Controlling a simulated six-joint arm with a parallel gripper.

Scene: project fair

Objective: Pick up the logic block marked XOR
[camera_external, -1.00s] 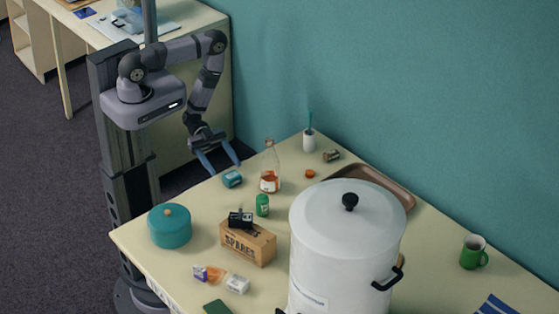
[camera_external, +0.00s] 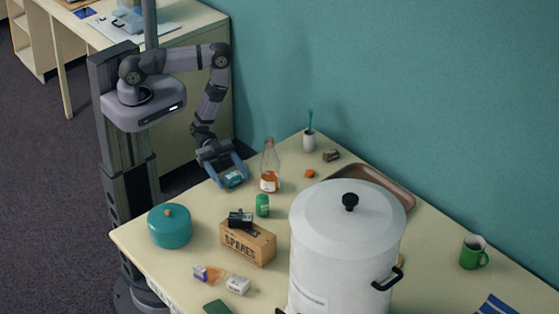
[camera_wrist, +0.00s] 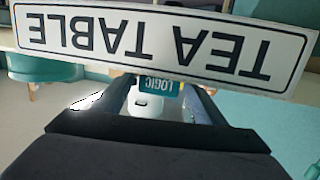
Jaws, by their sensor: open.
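A small teal block (camera_external: 233,179) sits near the table's left back edge. It also shows in the wrist view, where the teal block (camera_wrist: 159,88) bears the upside-down word LOGIC. I cannot read an XOR mark on it. My gripper (camera_external: 226,176) is open and low over the table, pointing down, with its blue fingers around the block. In the wrist view the block shows between the dark fingers, beyond a white sign that hides part of it. I cannot tell whether the fingers touch it.
An orange-filled bottle (camera_external: 269,180) stands close right of my gripper. A green can (camera_external: 262,205), a SPARES crate (camera_external: 247,243), a teal pot (camera_external: 170,227) and a large white urn (camera_external: 340,240) stand nearer the camera. A TEA TABLE sign (camera_wrist: 165,40) crosses the wrist view.

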